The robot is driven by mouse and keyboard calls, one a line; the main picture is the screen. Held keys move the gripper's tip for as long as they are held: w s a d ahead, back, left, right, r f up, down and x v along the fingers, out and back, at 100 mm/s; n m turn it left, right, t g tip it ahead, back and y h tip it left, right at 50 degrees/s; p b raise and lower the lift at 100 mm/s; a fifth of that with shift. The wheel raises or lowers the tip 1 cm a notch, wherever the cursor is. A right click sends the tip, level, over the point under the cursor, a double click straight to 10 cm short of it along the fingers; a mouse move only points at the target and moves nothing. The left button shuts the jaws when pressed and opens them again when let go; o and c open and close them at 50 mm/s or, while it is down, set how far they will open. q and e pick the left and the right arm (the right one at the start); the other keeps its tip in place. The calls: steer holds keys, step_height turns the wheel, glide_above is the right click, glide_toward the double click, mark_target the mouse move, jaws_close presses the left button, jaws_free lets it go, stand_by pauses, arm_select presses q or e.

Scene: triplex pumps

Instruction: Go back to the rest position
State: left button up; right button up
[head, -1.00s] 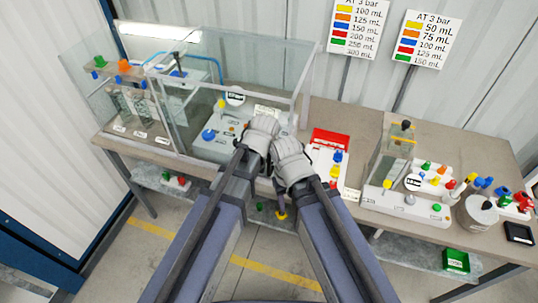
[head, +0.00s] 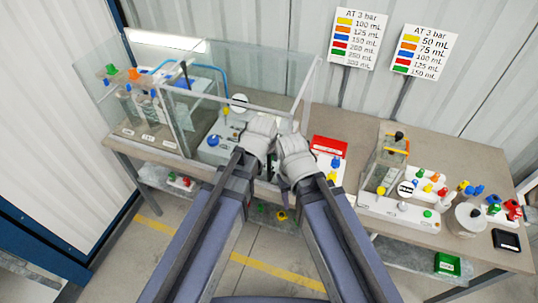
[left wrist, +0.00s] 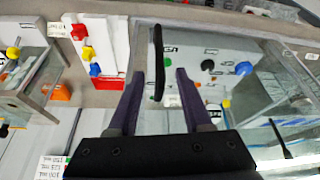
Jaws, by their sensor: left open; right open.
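My left gripper (head: 258,140) is over the bench, at the front of the glass enclosure. In the left wrist view its two fingers (left wrist: 160,76) are spread apart. A thin black bar (left wrist: 158,62) shows between them in that picture; I cannot tell whether it touches a finger. My right gripper (head: 294,160) is just right of the left one and slightly lower, over the bench's front edge. Its fingertips are hard to make out in the head view. Nothing is seen held in either gripper.
The glass enclosure (head: 185,122) covers the bench's left part. A red and white panel (head: 329,148) stands close right of my grippers. A smaller pump station (head: 400,208) and loose coloured fittings fill the right end. A dark device (head: 506,240) lies there too.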

stand_by(0.3)
arm_select(q)
steer(key=s+a+f+n+g, duration=0.1)
steer(key=s+a+g, duration=0.1)
steer(key=s+a, duration=0.45)
steer(key=s+a+f+g, duration=0.1)
steer(key=s+a+g, duration=0.15)
steer(key=a, duration=0.65)
steer(key=s+d+f+m+b, duration=0.1)
steer(key=s+d+f+b, duration=0.1)
steer(key=d+f+b, duration=0.4)
steer(key=s+d+f+m+y+b, duration=0.1)
steer(key=s+d+f+m+b, duration=0.1)
steer(key=d+f+b, duration=0.3)
step_height(320, 180, down, 4)
steer(key=s+b, duration=0.1)
steer(key=b, duration=0.3)
steer(key=shift+s+d+r+y, duration=0.15)
steer(key=shift+s+d+y, duration=0.15)
steer(key=shift+s+d, duration=0.1)
